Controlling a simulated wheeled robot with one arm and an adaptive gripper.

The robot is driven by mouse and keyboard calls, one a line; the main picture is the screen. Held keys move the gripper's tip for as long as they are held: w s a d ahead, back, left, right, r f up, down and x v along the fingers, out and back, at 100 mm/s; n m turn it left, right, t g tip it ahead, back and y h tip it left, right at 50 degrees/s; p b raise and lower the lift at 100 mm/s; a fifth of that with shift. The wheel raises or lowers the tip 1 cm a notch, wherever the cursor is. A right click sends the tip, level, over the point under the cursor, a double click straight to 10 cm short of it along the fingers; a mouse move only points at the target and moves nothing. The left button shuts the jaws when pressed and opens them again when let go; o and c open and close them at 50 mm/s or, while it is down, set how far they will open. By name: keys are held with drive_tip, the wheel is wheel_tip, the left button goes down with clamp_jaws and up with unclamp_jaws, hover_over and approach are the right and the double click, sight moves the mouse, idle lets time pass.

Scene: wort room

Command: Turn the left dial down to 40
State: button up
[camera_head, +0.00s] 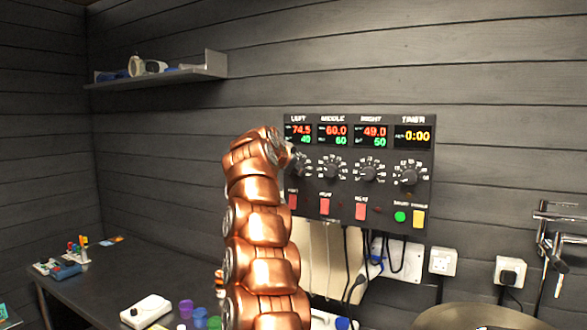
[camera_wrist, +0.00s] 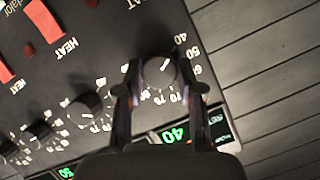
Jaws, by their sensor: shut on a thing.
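The left dial is a dark round knob on the black control panel (camera_head: 353,219). In the head view the left dial (camera_head: 301,165) is partly hidden by my gripper (camera_head: 290,156). In the wrist view my gripper (camera_wrist: 160,84) has one finger on each side of the left dial (camera_wrist: 159,72) and is shut on it. Its white pointer line shows between the fingers. The LEFT display (camera_head: 298,134) reads 74.5 in red and 40 in green. The green 40 also shows in the wrist view on the left display (camera_wrist: 174,134).
The middle dial (camera_head: 332,168), right dial (camera_head: 368,171) and timer dial (camera_head: 409,174) sit to the right. Red heat switches (camera_head: 325,205) are below. Cables and sockets (camera_head: 443,262) are under the panel. A dark worktop (camera_head: 105,287) with small items lies at left.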

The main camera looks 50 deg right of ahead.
drive_tip(key=shift+r, duration=0.1)
idle(0.3)
drive_tip(key=o, duration=1.1)
drive_tip(key=shift+o, duration=0.2)
drive_tip(key=v, duration=1.2)
drive_tip(key=shift+d, duration=0.1)
